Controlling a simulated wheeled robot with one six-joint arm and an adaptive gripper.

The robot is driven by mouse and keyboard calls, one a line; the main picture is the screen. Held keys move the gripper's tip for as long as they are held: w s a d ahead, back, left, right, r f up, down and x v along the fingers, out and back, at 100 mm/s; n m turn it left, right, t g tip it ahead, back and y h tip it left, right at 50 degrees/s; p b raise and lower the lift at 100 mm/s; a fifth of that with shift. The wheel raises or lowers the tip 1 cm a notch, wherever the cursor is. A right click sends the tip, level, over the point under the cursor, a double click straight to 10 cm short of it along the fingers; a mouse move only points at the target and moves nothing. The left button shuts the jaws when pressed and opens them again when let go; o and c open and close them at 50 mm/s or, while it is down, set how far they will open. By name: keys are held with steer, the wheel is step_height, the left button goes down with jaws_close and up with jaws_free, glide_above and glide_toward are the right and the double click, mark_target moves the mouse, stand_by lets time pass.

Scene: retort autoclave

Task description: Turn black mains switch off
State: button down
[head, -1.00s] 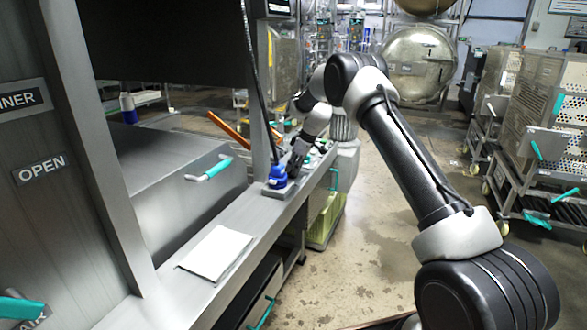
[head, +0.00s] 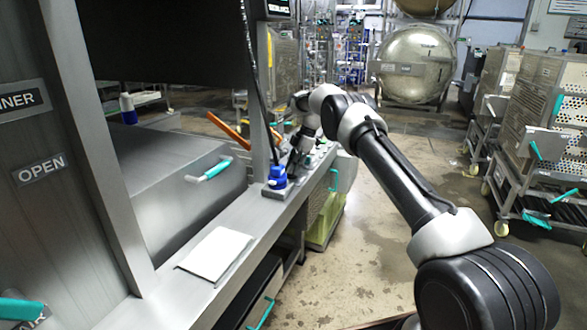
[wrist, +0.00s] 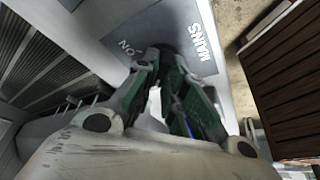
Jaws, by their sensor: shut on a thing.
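In the wrist view my gripper (wrist: 168,58) reaches onto a grey plate (wrist: 112,30) marked MAINS and ON. Its dark fingertips are drawn together beside the MAINS lettering, shut on the black mains switch. The fingers hide the switch, so its position cannot be read. In the head view my gripper (head: 291,168) points down at the near end of the bench's control strip, just behind a blue round-topped part (head: 278,177) on a grey base. The switch does not show clearly there either.
An upright post with a black cable (head: 250,80) stands just left of my gripper. A white sheet (head: 216,252) lies on the steel ledge. A steel box with a teal handle (head: 212,170) is to the left. The floor right of the bench is clear; wheeled racks (head: 550,130) stand farther right.

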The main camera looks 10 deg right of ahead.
steer(key=shift+s+f, duration=0.15)
steer(key=shift+f, duration=0.1)
stand_by(0.3)
steer(key=c, duration=1.5)
jaws_free()
steer(key=shift+r, duration=0.15)
steer(key=shift+v, duration=5.95)
